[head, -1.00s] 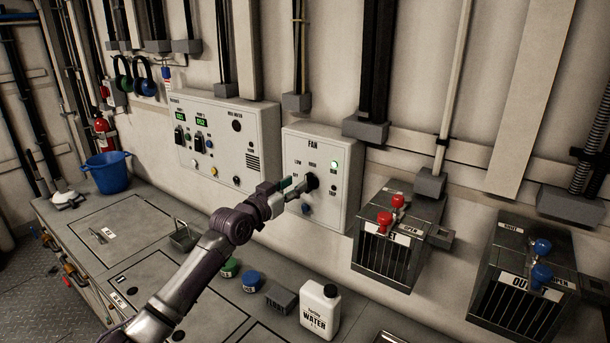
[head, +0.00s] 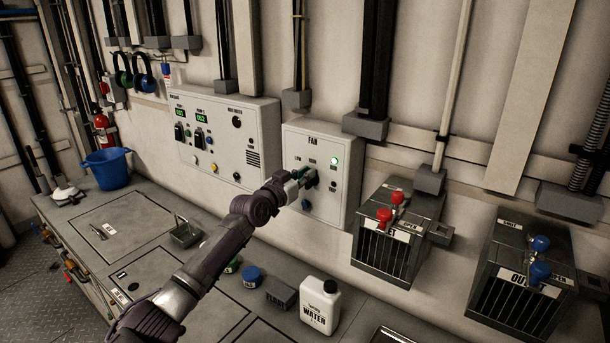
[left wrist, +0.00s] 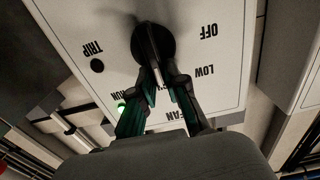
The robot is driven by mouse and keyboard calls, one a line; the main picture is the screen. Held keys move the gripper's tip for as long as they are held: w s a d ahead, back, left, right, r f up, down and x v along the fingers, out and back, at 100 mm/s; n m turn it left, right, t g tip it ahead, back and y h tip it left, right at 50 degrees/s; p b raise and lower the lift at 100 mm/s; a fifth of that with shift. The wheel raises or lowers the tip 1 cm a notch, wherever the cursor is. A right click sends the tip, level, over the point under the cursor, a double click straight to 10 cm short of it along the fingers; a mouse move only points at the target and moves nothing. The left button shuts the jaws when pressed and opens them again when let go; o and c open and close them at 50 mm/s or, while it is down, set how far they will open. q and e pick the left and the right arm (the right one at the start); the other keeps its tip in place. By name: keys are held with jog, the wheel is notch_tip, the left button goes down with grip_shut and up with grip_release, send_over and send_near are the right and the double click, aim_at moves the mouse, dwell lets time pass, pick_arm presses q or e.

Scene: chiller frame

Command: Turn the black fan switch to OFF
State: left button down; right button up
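The black fan switch (head: 312,180) is a round knob with a raised bar on the white FAN panel (head: 335,208). In the left wrist view the switch (left wrist: 153,43) appears upside down, its bar running roughly toward the FAN title side. The OFF label (left wrist: 209,31) and LOW label (left wrist: 205,71) are to its right there; the HIGH label is mostly hidden by the fingers. My left gripper (head: 304,174) is at the switch, its two fingertips (left wrist: 156,68) close together at the bar's end. Whether they press on it is hard to tell. My right gripper is out of view.
A green lamp (head: 334,162) glows by RUN. Another control panel (head: 225,140) is to the left. Red-handled (head: 384,214) and blue-handled (head: 541,244) valve boxes are to the right. A white water bottle (head: 320,305) stands below.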

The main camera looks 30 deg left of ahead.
pick_arm(q)
jog(key=shift+f+n, duration=0.1)
jog(key=shift+n, duration=0.3)
jog(key=n, duration=0.5)
jog(key=a+f+n, duration=0.1)
jog(key=n, duration=0.5)
jog(key=a+f+n, duration=0.1)
jog(key=n, duration=0.5)
jog(key=shift+w+a+f, duration=0.15)
jog(key=shift+a+f, duration=0.05)
dwell(0.5)
jog(key=c, duration=1.2)
grip_release()
jog(key=s, duration=0.4)
jog(key=s+a, duration=0.1)
jog(key=s, duration=0.7)
jog(key=shift+a, duration=0.4)
